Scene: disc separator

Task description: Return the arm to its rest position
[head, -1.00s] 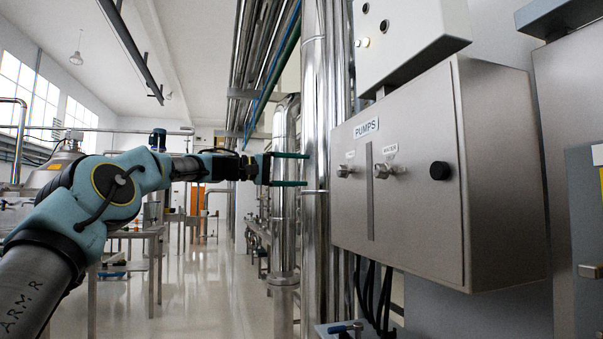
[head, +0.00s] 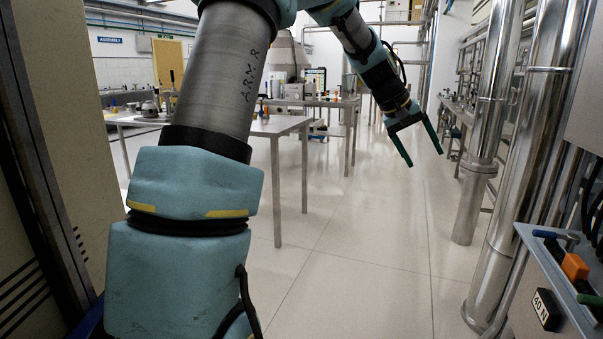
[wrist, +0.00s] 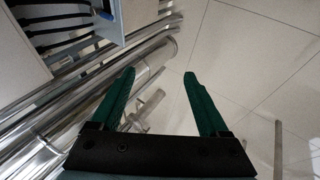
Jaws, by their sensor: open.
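My arm rises at the left in the head view and bends over at the top. My gripper (head: 424,143) hangs from its end, pointing down and a little to the right. Its two green fingers are spread apart with nothing between them. In the wrist view, my gripper (wrist: 160,78) also shows open and empty above the pale tiled floor (wrist: 240,60).
Shiny vertical pipes (head: 530,150) stand to the right of my gripper. A shelf (head: 560,270) with coloured handles is at the lower right. Metal tables (head: 275,127) stand behind my arm. The floor (head: 370,250) in the middle is clear.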

